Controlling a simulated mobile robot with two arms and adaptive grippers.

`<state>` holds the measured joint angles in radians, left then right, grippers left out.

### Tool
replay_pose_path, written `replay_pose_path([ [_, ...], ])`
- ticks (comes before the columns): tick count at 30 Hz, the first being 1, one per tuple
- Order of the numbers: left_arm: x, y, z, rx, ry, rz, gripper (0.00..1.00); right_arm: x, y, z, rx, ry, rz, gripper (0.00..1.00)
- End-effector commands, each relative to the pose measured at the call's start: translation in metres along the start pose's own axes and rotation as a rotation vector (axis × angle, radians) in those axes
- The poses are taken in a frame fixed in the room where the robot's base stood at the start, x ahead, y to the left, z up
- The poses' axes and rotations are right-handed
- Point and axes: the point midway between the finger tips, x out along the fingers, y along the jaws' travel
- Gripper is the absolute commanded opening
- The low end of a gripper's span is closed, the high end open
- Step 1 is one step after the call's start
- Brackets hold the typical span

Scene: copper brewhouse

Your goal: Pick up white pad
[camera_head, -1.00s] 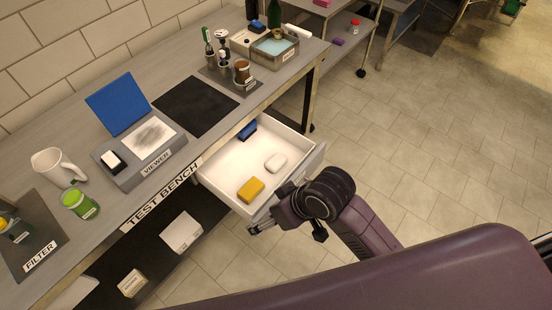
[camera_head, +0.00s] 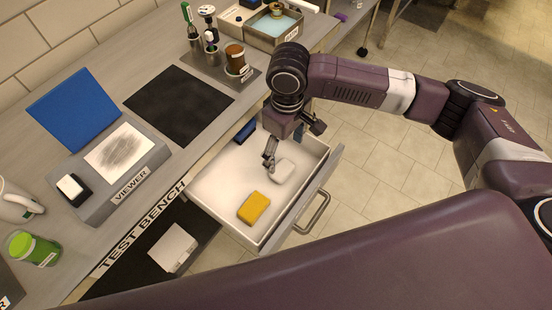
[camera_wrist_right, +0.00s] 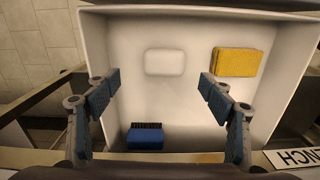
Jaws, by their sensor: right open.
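The white pad (camera_head: 284,171) lies flat in the open white drawer (camera_head: 222,186), near the drawer's front right side. In the right wrist view the white pad (camera_wrist_right: 165,62) shows pale against the drawer floor, ahead of the fingers and between their lines. My right gripper (camera_head: 268,160) hangs over the drawer beside the pad; in the wrist view its two fingers (camera_wrist_right: 160,82) are wide apart with nothing between them. I cannot tell its exact height above the pad. My left gripper is not in view.
A yellow sponge (camera_head: 253,207) and a blue brush (camera_head: 245,132) also lie in the drawer. The drawer's walls and its handle (camera_head: 314,213) surround the space. The bench above holds a viewer (camera_head: 120,160), a black mat (camera_head: 180,103) and a green-lidded jar (camera_head: 33,248).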

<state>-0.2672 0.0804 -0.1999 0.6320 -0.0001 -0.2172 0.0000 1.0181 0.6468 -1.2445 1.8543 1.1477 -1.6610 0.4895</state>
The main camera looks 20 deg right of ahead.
Motion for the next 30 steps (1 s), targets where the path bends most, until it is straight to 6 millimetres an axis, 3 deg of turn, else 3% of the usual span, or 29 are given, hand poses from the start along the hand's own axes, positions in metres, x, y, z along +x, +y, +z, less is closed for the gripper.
replay_pose_path([
  [2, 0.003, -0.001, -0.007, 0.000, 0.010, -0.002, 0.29, 0.006, 0.001, 0.001, 0.003, -0.004, 0.001, 0.75],
  [4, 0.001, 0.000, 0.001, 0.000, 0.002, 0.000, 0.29, 0.012, 0.001, 0.001, 0.004, -0.006, 0.001, 0.75],
  [9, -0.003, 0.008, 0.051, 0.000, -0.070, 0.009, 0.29, 0.030, 0.000, 0.001, 0.003, -0.004, 0.000, 0.75],
  [12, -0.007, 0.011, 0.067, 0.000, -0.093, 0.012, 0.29, 0.043, -0.001, 0.001, 0.003, -0.004, 0.002, 0.75],
  [16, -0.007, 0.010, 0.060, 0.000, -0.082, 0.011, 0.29, 0.064, -0.002, 0.001, 0.003, -0.004, 0.002, 0.75],
  [23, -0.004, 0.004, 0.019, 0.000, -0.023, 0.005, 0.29, 0.078, -0.002, 0.001, 0.001, -0.001, 0.002, 0.75],
  [28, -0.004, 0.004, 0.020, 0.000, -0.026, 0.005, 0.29, 0.078, -0.002, 0.001, 0.001, -0.001, 0.002, 0.74],
  [30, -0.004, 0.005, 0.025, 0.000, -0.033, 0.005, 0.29, 0.078, -0.002, 0.001, 0.001, -0.001, 0.002, 0.66],
])
